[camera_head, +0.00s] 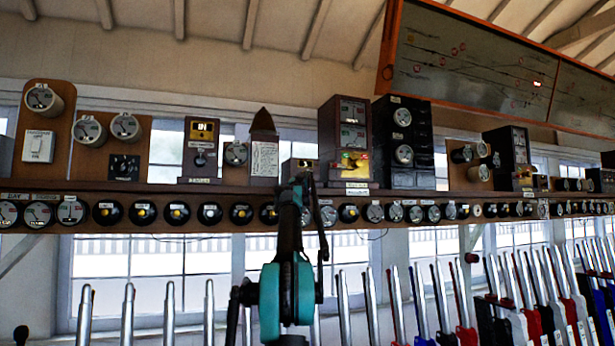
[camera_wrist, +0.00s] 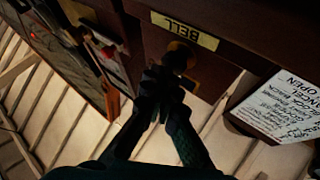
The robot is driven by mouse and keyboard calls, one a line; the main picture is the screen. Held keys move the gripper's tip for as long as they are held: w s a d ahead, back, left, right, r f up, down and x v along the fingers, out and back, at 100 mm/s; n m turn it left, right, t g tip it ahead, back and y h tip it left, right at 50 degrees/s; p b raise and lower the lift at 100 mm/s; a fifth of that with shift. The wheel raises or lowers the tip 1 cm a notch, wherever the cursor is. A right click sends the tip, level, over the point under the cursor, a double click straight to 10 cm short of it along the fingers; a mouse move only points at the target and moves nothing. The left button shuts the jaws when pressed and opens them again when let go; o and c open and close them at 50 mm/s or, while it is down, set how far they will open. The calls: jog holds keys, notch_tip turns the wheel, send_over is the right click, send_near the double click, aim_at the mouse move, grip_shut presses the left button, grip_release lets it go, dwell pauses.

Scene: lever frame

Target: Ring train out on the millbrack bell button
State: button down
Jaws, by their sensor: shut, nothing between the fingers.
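The bell button is a round brass-coloured knob (camera_wrist: 178,56) on a dark brown box (camera_wrist: 225,62). A cream label reading BELL (camera_wrist: 185,30) is beside the knob and appears upside down in the wrist view. My gripper (camera_wrist: 164,78) is shut and empty, its fingertips right at the knob and partly covering it. I cannot tell whether they touch it. In the head view my gripper (camera_head: 300,182) is raised to the shelf, in front of the small brown box (camera_head: 296,164), and hides most of it. No name Millbrack is readable.
A tall brown instrument with a brass front (camera_head: 346,130) stands close to the right. A pointed wooden piece with a white card (camera_head: 265,158) stands close to the left. Dials line the shelf edge (camera_head: 240,190). Levers (camera_head: 370,300) stand below on both sides.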

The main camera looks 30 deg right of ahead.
jog(key=shift+w+d, duration=0.1)
jog(key=shift+w, duration=0.15)
jog(key=shift+s, duration=0.15)
dwell(0.4)
jog(key=shift+s+a, duration=0.2)
jog(key=shift+s, duration=0.55)
jog(key=shift+w, duration=0.45)
jog(key=shift+w+d, duration=0.15)
jog(key=shift+w, duration=0.2)
dwell(1.2)
jog(key=shift+s, duration=0.8)
jog(key=shift+s+a, duration=0.15)
jog(key=shift+a, duration=0.05)
